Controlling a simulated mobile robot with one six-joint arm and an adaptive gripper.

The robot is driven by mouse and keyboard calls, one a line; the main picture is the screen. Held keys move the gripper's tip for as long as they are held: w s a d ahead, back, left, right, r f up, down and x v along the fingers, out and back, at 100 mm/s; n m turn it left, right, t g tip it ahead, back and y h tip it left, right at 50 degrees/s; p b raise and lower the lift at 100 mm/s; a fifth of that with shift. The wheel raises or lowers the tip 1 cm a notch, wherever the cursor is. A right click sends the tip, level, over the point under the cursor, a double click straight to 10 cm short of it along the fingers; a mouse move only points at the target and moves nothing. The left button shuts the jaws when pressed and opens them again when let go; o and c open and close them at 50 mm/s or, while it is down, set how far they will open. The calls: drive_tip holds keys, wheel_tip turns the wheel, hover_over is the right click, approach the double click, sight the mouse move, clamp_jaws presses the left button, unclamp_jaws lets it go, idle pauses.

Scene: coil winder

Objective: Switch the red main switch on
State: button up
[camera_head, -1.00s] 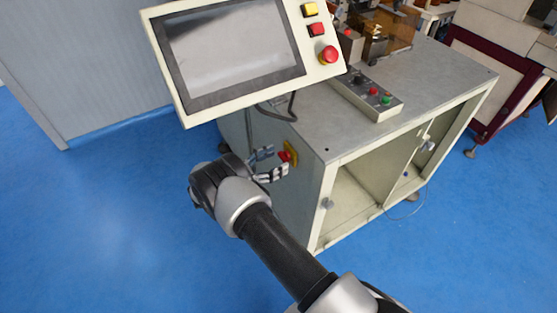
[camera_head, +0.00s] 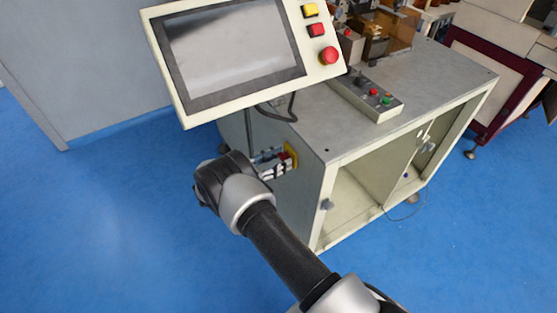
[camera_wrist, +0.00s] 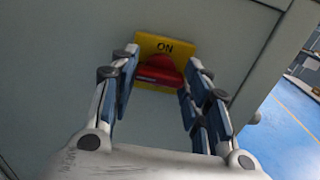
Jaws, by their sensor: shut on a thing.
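The red main switch (camera_wrist: 160,72) sits on a yellow plate (camera_wrist: 165,44) marked "ON", on the grey side panel of the machine cabinet. In the wrist view its red handle lies crosswise between my fingertips. My gripper (camera_wrist: 163,60) is shut on the red handle, one finger at each end. In the head view my gripper (camera_head: 275,164) reaches the cabinet's side, and only a bit of the red switch (camera_head: 286,157) and the yellow plate's edge (camera_head: 292,151) show past the fingers.
A tilted control panel (camera_head: 240,55) with a screen, buttons and a red emergency stop (camera_head: 329,56) hangs above my gripper. A button box (camera_head: 370,97) lies on the cabinet top (camera_head: 440,75). Blue floor (camera_head: 110,230) is clear to the left.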

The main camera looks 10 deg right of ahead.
drive_tip(key=shift+c, duration=1.2)
drive_tip(key=shift+m, duration=0.3)
drive_tip(key=m, duration=0.3)
drive_tip(key=shift+m, duration=0.3)
drive_tip(key=m, duration=0.4)
drive_tip(key=shift+m, duration=0.3)
drive_tip(key=m, duration=0.4)
drive_tip(key=shift+s+m, duration=0.1)
drive_tip(key=shift+m, duration=2.4)
